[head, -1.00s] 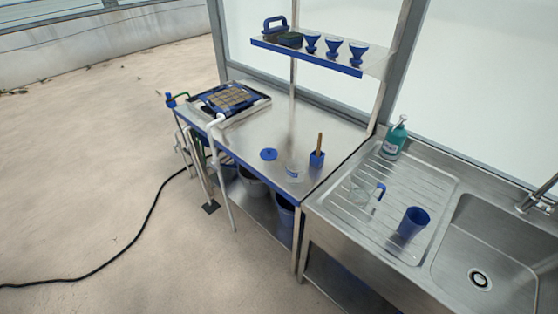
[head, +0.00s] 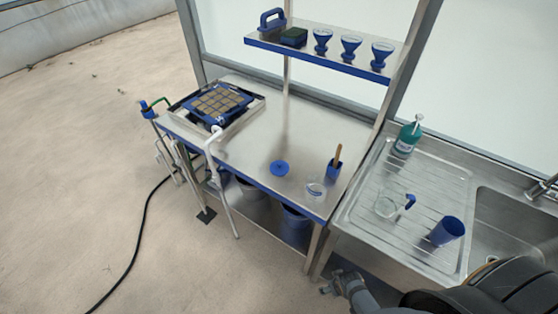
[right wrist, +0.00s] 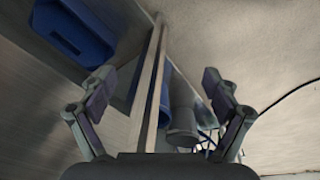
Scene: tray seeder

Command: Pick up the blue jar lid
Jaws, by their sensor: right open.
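The blue jar lid (head: 280,168) lies flat on the steel table, left of a clear glass jar (head: 315,190). It has a small knob on top. My right gripper (head: 338,283) is low at the bottom of the head view, below and in front of the table, well apart from the lid. In the right wrist view its two fingers (right wrist: 160,90) are spread with nothing between them. The lid cannot be made out in the right wrist view. My left gripper is not in view.
A blue holder with a wooden-handled tool (head: 334,170) stands behind the jar. A seed tray (head: 217,102) sits at the table's left end. A shelf (head: 315,58) with funnels hangs above. The sink unit (head: 370,238) adjoins on the right.

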